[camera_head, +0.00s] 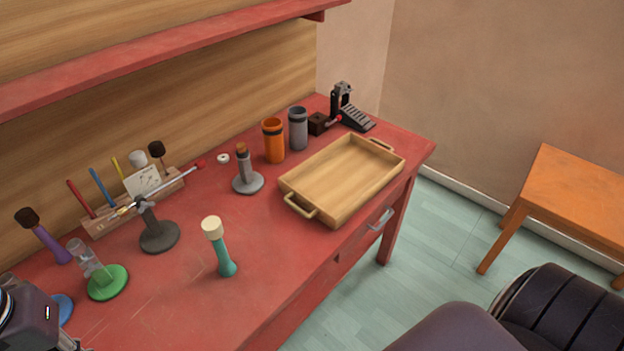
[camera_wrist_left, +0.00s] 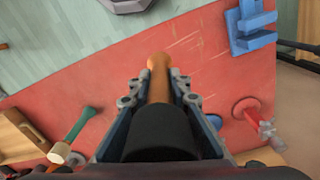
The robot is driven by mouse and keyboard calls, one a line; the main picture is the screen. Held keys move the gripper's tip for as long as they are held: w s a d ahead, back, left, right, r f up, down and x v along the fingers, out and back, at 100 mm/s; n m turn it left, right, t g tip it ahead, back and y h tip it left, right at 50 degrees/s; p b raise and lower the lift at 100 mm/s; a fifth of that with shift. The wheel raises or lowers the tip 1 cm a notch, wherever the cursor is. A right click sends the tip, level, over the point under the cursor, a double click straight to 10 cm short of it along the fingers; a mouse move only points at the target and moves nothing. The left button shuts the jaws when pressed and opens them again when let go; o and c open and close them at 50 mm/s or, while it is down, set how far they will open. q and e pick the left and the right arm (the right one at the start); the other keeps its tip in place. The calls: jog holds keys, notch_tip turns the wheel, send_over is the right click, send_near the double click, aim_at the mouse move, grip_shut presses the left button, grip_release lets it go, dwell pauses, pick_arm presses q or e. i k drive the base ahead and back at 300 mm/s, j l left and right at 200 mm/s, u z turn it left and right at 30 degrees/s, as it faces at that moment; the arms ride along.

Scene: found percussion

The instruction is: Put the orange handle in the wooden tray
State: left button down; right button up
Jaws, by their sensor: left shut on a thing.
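In the left wrist view my left gripper (camera_wrist_left: 158,80) is shut around the orange handle (camera_wrist_left: 158,66), which has a thick black end (camera_wrist_left: 160,132) towards the camera. The handle is held over the red bench; its gap above the bench is hard to judge. The head view shows only part of my left arm at the lower left corner, and the handle is not visible there. The wooden tray (camera_head: 342,172) lies empty on the right part of the bench. A corner of the tray (camera_wrist_left: 14,138) shows at the left of the wrist view. My right gripper is not in view.
A teal handle with a cream end (camera_head: 219,248) stands on the bench between the left side and the tray. Grey stands (camera_head: 158,236), a green-based stand (camera_head: 108,284), an orange cup (camera_head: 274,141) and a grey cup (camera_head: 298,128) stand nearby. The front-middle bench surface is clear.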

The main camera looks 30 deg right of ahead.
aim_at(330, 188)
jog(key=i+l+z, duration=0.1)
jog(key=l, duration=0.35)
jog(key=i+l+z, duration=0.15)
jog(key=l, duration=0.25)
jog(key=i+l+z, duration=0.1)
jog(key=l, duration=0.35)
jog(key=i+l+z, duration=0.1)
jog(key=l, duration=0.3)
jog(key=i+l+z, duration=0.15)
jog(key=i+l, duration=0.1)
jog(key=l, duration=0.1)
